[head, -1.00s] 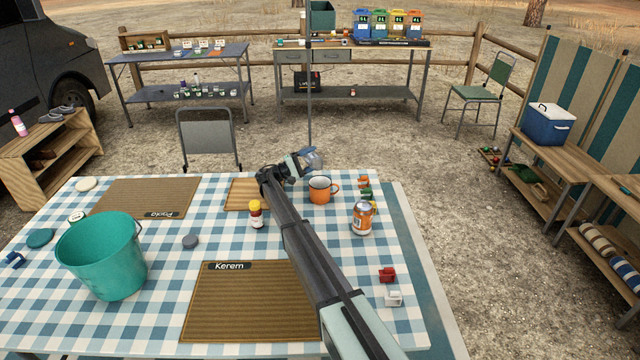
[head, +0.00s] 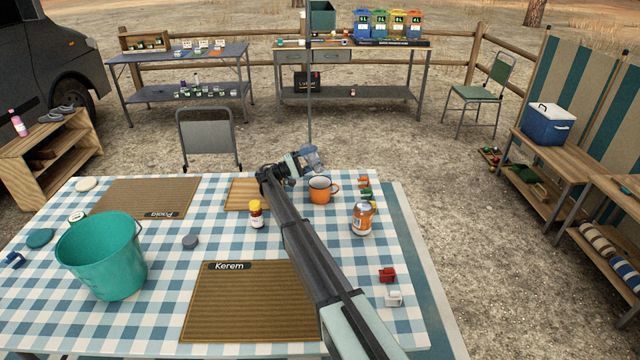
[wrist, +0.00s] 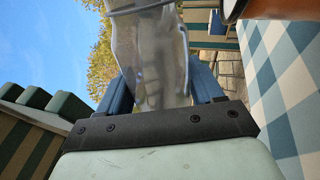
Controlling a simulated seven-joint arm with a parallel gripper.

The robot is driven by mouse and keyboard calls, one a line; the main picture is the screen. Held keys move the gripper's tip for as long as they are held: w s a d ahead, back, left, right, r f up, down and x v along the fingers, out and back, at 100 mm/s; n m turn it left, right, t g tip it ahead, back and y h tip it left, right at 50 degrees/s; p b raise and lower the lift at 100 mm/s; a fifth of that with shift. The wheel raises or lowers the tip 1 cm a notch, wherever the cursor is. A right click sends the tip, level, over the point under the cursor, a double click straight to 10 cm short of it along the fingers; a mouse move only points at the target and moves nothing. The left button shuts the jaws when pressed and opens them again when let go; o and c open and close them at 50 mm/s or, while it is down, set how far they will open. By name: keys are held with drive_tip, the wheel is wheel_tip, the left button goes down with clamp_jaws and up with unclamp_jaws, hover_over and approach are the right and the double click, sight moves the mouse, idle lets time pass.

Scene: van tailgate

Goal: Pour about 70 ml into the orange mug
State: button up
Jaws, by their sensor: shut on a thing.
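The orange mug (head: 319,191) stands upright on the checked tablecloth, its handle to the right. Part of it also shows at the top right of the wrist view (wrist: 232,8). My gripper (head: 301,162) is at the far side of the table, just above and behind the mug. In the wrist view its blue fingers (wrist: 160,88) are shut on a clear, see-through vessel (wrist: 150,45). The vessel (head: 314,158) appears tilted near the mug's rim. I cannot make out a stream or the liquid level in the mug.
A yellow-capped bottle (head: 256,214) is left of my arm. A teal bucket (head: 102,262) stands at the left. The Kerem placemat (head: 245,310) is bare.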

drive_tip(key=shift+s+m, duration=0.1)
drive_tip(key=shift+m, duration=0.5)
idle(0.9)
drive_tip(key=shift+r+m+g, duration=0.15)
drive_tip(key=shift+m+g, duration=0.15)
drive_tip(key=shift+g, duration=0.1)
idle(0.9)
drive_tip(key=shift+f+n, duration=0.2)
drive_tip(key=shift+n, duration=0.3)
drive_tip(key=shift+r+n+t, duration=0.1)
drive_tip(key=shift+n+t, duration=0.3)
drive_tip(key=shift+n, duration=0.2)
drive_tip(key=shift+w+a+f+n+t+y, duration=0.15)
drive_tip(key=shift+w+f+n+t, duration=0.15)
drive_tip(key=shift+n, duration=0.35)
drive_tip(key=shift+w+a+f+n+t+y, duration=0.1)
drive_tip(key=shift+w+f+n+t+y, duration=0.1)
drive_tip(key=shift+w+f+n, duration=0.35)
drive_tip(key=shift+s+d+r+n+t, duration=0.1)
drive_tip(key=shift+s+r+n+t, duration=0.05)
drive_tip(key=shift+n, duration=0.5)
drive_tip(key=shift+s+r+n+t, duration=0.1)
drive_tip(key=shift+n+t, duration=0.05)
drive_tip(key=shift+n, duration=0.5)
drive_tip(key=shift+y, duration=0.25)
drive_tip(key=shift+f+n, duration=0.1)
drive_tip(key=shift+n, duration=0.2)
